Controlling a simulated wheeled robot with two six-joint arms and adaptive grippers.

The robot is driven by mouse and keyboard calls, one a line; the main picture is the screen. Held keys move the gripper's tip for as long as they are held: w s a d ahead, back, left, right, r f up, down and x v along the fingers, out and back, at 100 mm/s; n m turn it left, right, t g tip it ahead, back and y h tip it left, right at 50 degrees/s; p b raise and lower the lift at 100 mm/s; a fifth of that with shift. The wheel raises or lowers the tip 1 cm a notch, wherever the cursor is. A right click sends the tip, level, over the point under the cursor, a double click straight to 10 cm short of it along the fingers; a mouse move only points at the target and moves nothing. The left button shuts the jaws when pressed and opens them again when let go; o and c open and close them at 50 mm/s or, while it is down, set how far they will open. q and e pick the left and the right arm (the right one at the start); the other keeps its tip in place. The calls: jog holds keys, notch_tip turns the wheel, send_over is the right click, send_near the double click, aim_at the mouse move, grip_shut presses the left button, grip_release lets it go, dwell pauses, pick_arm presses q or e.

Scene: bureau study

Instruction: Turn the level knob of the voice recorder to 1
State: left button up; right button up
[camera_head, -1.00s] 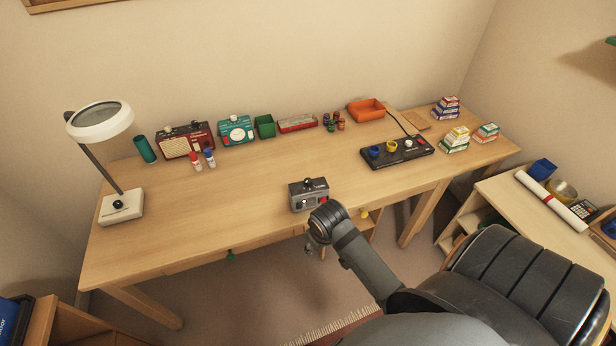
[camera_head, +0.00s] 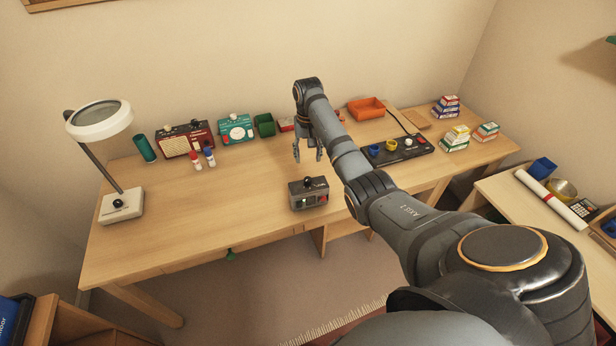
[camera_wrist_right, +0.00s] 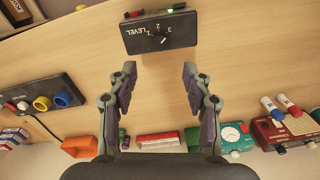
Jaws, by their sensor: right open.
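The voice recorder (camera_head: 309,198) is a small dark grey box near the front edge of the desk, with a black knob (camera_head: 308,181) on top. In the right wrist view the recorder (camera_wrist_right: 138,43) shows its LEVEL label and the numbers 1, 2 and 3 around the level knob (camera_wrist_right: 160,40). I cannot tell for sure which number the knob's white mark points at. My right gripper (camera_head: 308,156) is open and empty, above the desk with its fingers pointing down. In the wrist view its fingertips (camera_wrist_right: 160,72) are spread, apart from the recorder. My left gripper is out of view.
A magnifier lamp (camera_head: 122,206) stands at the left. A red radio (camera_head: 187,140), a teal device (camera_head: 236,128) and a green box (camera_head: 264,125) line the back. A black panel with colored knobs (camera_head: 380,160) lies to the right. The desk left of the recorder is clear.

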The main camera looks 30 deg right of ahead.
aim_at(308, 179)
notch_tip(308, 179, down, 11)
jog(key=shift+r+p, duration=0.2)
jog(key=shift+p, duration=0.15)
grip_shut()
